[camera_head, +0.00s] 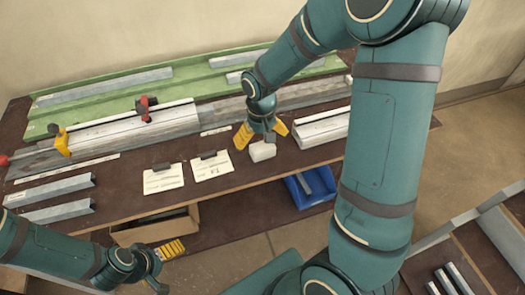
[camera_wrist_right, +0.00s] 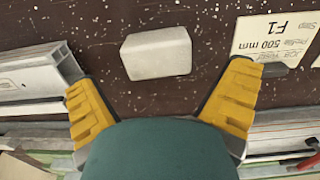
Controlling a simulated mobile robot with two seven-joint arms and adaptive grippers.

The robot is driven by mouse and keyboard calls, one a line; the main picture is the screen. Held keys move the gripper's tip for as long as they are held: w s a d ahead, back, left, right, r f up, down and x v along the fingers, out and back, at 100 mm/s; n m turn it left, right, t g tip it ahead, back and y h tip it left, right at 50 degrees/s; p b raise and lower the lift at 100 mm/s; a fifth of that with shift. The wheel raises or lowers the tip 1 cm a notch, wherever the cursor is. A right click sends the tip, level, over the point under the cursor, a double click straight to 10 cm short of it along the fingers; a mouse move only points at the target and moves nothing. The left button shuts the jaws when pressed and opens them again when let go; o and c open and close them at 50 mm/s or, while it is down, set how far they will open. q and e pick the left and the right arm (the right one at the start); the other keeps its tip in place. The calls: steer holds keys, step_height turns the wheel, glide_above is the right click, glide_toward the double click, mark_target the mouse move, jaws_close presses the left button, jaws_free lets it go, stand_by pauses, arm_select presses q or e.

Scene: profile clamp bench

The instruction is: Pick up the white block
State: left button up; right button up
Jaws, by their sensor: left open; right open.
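The white block (camera_head: 262,151) lies on the brown bench top (camera_head: 130,174), just in front of my right gripper in the head view. In the right wrist view the white block (camera_wrist_right: 156,53) lies flat just beyond the fingertips, roughly midway between them. My right gripper (camera_head: 262,133) is open and empty, pointing down over the bench, with its yellow fingers (camera_wrist_right: 165,100) spread wide. My left gripper (camera_head: 168,262) is at the lower left of the head view, low in front of the bench and away from the block; its fingers are partly hidden.
A white profile piece (camera_head: 322,127) lies right of the block, and labelled cards (camera_head: 211,166) lie left. Clamps (camera_head: 62,140) and long profiles stand behind, by the green rail (camera_head: 100,92). A blue bin (camera_head: 311,186) and cardboard box (camera_head: 155,229) sit below the front edge.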

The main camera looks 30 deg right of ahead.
mark_target(263, 145)
steer(key=f, duration=0.1)
steer(key=f+b, duration=0.1)
steer(key=f, duration=0.2)
steer(key=shift+s+d+f, duration=0.1)
steer(key=shift+s+f, duration=0.15)
steer(key=shift+f, duration=0.1)
steer(key=c, duration=1.1)
steer(key=shift+c, duration=0.2)
